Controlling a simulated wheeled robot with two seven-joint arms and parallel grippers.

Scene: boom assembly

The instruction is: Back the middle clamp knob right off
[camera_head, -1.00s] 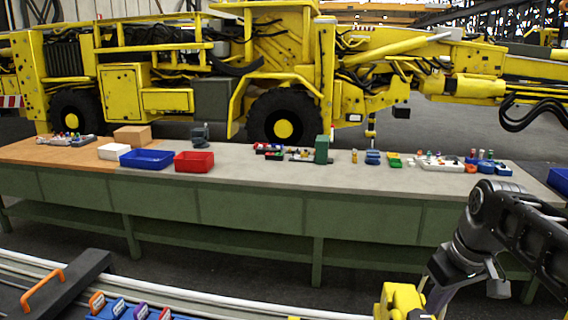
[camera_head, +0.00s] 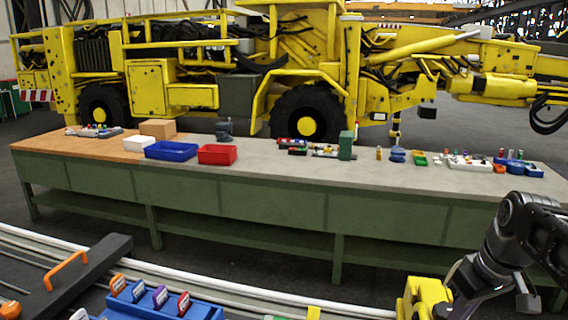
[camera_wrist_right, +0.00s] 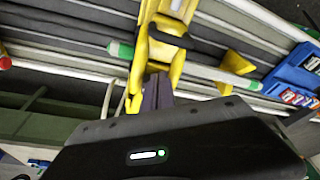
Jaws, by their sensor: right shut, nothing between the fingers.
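A yellow clamp (camera_head: 425,298) stands at the lower right of the head view, cut off by the bottom edge. In the right wrist view, a yellow clamp bracket (camera_wrist_right: 178,12) with a black curved part rises just beyond my fingers, over a pale rod with green bands (camera_wrist_right: 120,50). I cannot clearly make out the knob. My right gripper (camera_wrist_right: 157,82) is shut and empty, its dark fingers pointing at the bracket; I cannot tell whether they touch it. My left gripper is not in view.
A smaller yellow bracket (camera_wrist_right: 238,63) sits along the rod. A blue holder with labelled tags (camera_head: 160,302) and a dark bar with an orange handle (camera_head: 66,272) lie at lower left. A long bench (camera_head: 270,172) with bins stands behind, before a yellow machine (camera_head: 150,88).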

